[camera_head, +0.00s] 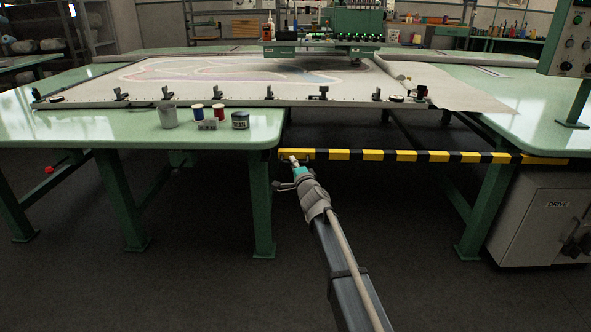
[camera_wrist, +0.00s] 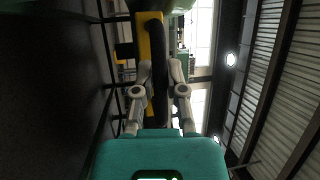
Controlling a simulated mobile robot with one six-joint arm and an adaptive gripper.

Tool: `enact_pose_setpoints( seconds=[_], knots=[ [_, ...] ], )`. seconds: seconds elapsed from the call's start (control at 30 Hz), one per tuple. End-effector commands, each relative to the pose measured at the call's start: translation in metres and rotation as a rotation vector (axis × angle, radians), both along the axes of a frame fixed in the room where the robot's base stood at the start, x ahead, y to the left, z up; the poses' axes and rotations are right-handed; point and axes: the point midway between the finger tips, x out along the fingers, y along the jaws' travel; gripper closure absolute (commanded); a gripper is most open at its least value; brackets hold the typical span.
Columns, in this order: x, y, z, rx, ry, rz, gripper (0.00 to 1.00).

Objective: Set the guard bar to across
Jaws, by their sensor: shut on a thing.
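The guard bar (camera_head: 370,155) is a yellow and black striped bar. It runs level across the gap between the left and right green tables, from the left table's corner to the right table's edge. My gripper (camera_head: 291,160) is at the bar's left end, in front of the left table's corner. In the wrist view, the bar (camera_wrist: 155,40) passes between the two grey fingers of my gripper (camera_wrist: 160,75), which is shut on it. The exact finger contact is small and dark in the head view.
The left table (camera_head: 70,124) holds a grey cup (camera_head: 168,116), spools and a small jar (camera_head: 240,121). A clamped cloth frame (camera_head: 240,103) lies behind them. A white drive cabinet (camera_head: 540,220) stands at right. The floor beneath the bar is clear.

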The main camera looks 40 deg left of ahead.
Motion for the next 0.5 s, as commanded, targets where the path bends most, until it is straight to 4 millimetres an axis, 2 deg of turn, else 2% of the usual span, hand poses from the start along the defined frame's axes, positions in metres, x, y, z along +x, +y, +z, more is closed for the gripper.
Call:
enact_pose_setpoints(
  seconds=[0.13, 0.5],
  knots=[
    [0.0047, 0.0100, 0.0008, 0.002, 0.001, 0.002, 1.00],
    [0.0012, 0.0136, 0.0008, 0.002, 0.000, 0.008, 1.00]
  ],
)
